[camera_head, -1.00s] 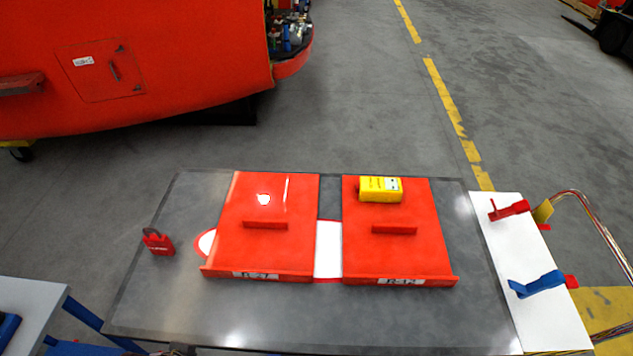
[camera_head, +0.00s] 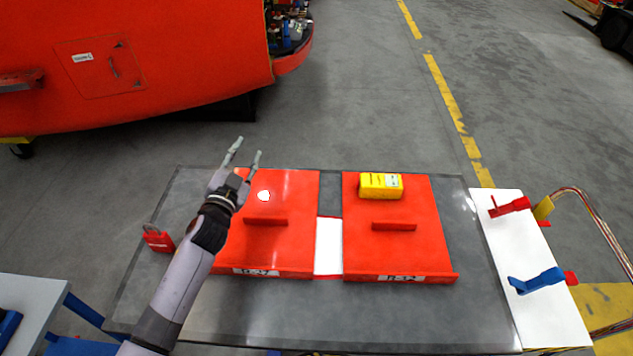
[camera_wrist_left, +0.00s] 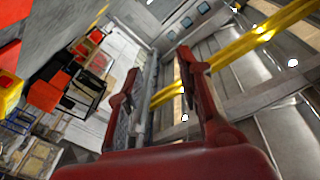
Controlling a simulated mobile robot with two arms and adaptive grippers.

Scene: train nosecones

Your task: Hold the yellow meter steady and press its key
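The yellow meter (camera_head: 381,186) lies on the far part of the right red panel (camera_head: 400,240), with a pale label on its top. My left gripper (camera_head: 249,148) is raised over the far left side of the table, left of the meter and well apart from it. Its two fingers are spread with nothing between them. In the left wrist view the fingers (camera_wrist_left: 160,95) are also apart and empty, and the meter does not show there. The meter's key is too small to make out. My right gripper is not in view.
A left red panel (camera_head: 290,245) lies beside the right one on the grey table (camera_head: 340,325). A red padlock (camera_head: 158,240) sits at the left. A white board (camera_head: 540,315) at the right carries a red clamp (camera_head: 510,207) and a blue clamp (camera_head: 537,282).

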